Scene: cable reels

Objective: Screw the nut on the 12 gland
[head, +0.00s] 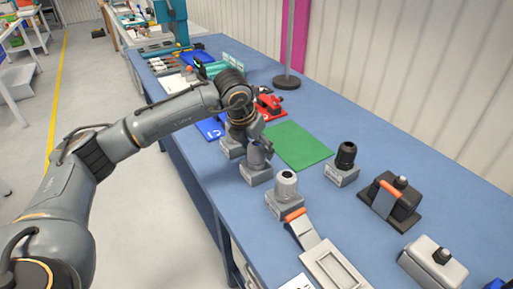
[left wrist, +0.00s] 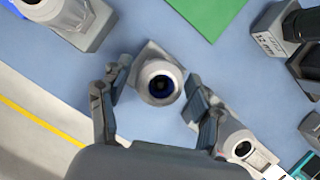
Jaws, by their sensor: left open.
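My left gripper (head: 256,145) is open above a grey gland (head: 256,160) on a grey block near the table's front edge. In the left wrist view the open fingers (left wrist: 160,108) stand on either side of this gland (left wrist: 160,82), which has a dark blue opening. I cannot tell if they touch it. A pale gland with a dark hole (head: 286,184) stands on a block to its right. A black gland (head: 346,155) stands on a block farther right; its block in the left wrist view (left wrist: 270,40) has a label that seems to read 12. No loose nut can be told apart.
Another grey block with a gland (head: 232,146) stands close on the left. A green mat (head: 298,146) lies behind the gripper. A dark connector with an orange lever (head: 390,198) and a grey tray (head: 333,270) are at right. A pole base (head: 286,82) stands at the back.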

